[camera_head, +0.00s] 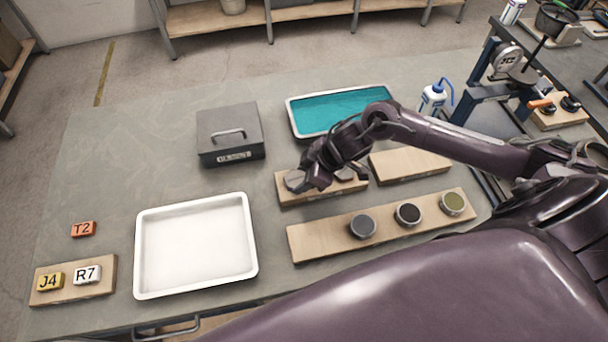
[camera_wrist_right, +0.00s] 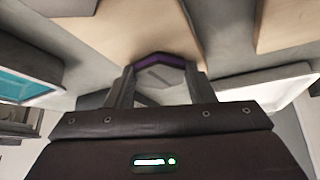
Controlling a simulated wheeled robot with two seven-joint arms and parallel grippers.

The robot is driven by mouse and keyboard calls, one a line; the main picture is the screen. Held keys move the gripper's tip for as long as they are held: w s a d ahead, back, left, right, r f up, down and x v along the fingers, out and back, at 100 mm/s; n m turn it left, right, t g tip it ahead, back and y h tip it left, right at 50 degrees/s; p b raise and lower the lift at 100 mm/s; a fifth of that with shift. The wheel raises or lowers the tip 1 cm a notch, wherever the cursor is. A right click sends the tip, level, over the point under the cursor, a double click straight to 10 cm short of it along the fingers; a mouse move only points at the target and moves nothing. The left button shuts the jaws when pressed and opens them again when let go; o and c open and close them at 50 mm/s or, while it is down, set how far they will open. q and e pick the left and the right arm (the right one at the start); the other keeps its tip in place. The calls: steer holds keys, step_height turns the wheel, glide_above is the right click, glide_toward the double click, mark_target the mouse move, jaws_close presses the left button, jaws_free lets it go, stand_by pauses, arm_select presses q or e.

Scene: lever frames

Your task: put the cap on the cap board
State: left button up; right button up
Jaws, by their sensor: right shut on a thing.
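My right gripper (camera_head: 314,178) is low over the middle wooden board (camera_head: 322,192). In the right wrist view its fingers (camera_wrist_right: 160,85) are shut on a grey cap (camera_wrist_right: 158,72) with a purple edge. In the head view the gripper largely hides the held cap. I cannot tell whether the held cap touches the board. A second wooden board (camera_head: 410,165) to the right is bare. Which board is the cap board is not marked. My left gripper is not in view.
A front board (camera_head: 310,240) carries several round jars (camera_head: 408,213). A white tray (camera_head: 195,245), a grey box (camera_head: 230,133) and a teal-lined tray (camera_head: 340,108) stand around. Labelled blocks (camera_head: 87,274) are at far left. A white bottle (camera_head: 432,100) stands behind my right arm.

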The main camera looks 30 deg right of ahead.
steer(key=shift+s+f, duration=0.4)
steer(key=shift+f, duration=0.05)
steer(key=o, duration=1.2)
steer(key=shift+d+f, duration=0.15)
steer(key=shift+f, duration=0.15)
steer(key=shift+c, duration=0.2)
steer(key=shift+s, duration=0.1)
steer(key=shift+r, duration=0.2)
steer(key=w+v, duration=0.1)
steer(key=v, duration=1.1)
steer(key=shift+r+b, duration=0.35)
steer(key=shift+r, duration=0.4)
